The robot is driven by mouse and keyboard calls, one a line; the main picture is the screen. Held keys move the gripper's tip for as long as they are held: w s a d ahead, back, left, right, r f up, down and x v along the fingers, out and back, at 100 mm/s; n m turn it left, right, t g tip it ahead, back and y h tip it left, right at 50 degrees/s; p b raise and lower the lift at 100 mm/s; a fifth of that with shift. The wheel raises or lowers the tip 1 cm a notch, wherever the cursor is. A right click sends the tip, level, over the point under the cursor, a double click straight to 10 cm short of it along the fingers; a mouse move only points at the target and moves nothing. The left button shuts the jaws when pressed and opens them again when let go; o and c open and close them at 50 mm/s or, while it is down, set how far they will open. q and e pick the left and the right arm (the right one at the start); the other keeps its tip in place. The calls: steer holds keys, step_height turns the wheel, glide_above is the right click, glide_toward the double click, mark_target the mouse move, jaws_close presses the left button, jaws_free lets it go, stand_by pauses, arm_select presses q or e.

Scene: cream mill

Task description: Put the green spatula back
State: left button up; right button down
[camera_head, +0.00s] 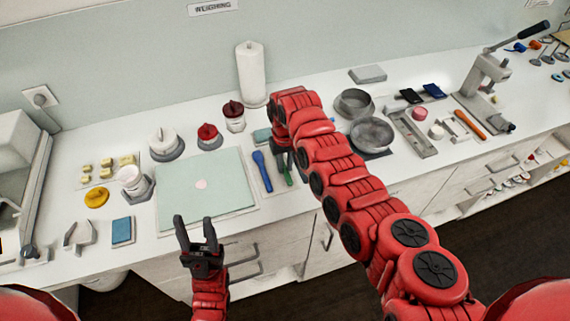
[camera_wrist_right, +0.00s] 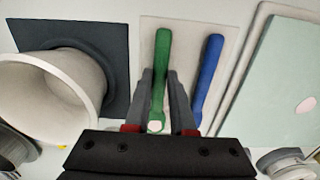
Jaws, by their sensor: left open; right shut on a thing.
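The green spatula (camera_wrist_right: 163,55) lies along a pale rectangular rest (camera_wrist_right: 186,42) beside a blue spatula (camera_wrist_right: 208,75). In the head view, the green spatula (camera_head: 288,176) shows just below my right gripper (camera_head: 283,155), with the blue spatula (camera_head: 262,170) to its left. My right gripper, also in the right wrist view (camera_wrist_right: 160,95), is shut on the green spatula's handle, with a finger on each side. I cannot tell whether the spatula touches the rest. My left gripper (camera_head: 197,232) is open and empty, low in front of the counter.
A pale green mat (camera_head: 205,190) with a pink spot lies left of the spatulas. Grey bowls (camera_head: 372,134) stand to the right of my right arm. A paper roll (camera_head: 251,73) stands behind. Weighing dishes and a yellow item (camera_head: 96,197) are at left.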

steer(key=shift+f, duration=0.1)
steer(key=c, duration=0.7)
jaws_free()
